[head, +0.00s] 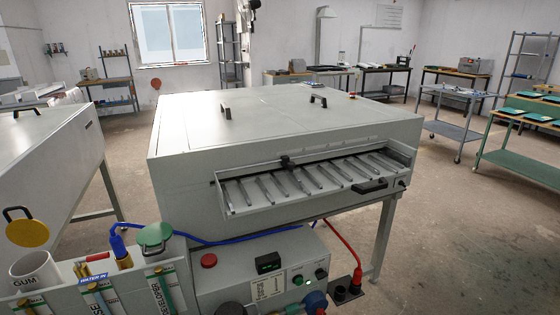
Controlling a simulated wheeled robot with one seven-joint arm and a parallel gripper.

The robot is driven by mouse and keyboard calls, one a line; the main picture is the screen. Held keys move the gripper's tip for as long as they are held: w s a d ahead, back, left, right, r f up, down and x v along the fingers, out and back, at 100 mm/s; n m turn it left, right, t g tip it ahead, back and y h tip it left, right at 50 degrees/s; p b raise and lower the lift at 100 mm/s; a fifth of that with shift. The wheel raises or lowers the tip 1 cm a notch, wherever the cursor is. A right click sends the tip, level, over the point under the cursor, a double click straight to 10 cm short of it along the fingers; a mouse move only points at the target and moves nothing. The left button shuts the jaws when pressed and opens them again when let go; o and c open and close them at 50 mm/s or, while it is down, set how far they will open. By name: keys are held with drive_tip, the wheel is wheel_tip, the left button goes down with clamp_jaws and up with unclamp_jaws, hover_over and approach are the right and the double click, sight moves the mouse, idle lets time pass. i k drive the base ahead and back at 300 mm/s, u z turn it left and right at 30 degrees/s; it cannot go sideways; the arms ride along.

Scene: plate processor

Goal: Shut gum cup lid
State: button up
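The gum cup (36,272) is a white cylinder labelled GUM at the lower left of the head view. Its round yellow lid (27,233) has a black handle and stands raised, tilted up behind the cup's rim. The cup's mouth is uncovered.
A green lid (155,236) is at the developer container, right of the gum cup. A blue hose (190,238) runs past it. The large grey plate processor (290,125) fills the middle, with a control box (262,268) below. Open floor lies beyond.

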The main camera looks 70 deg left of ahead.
sight(29, 232)
drive_tip(key=u, duration=0.25)
drive_tip(key=i, duration=0.05)
drive_tip(key=u, duration=3.4)
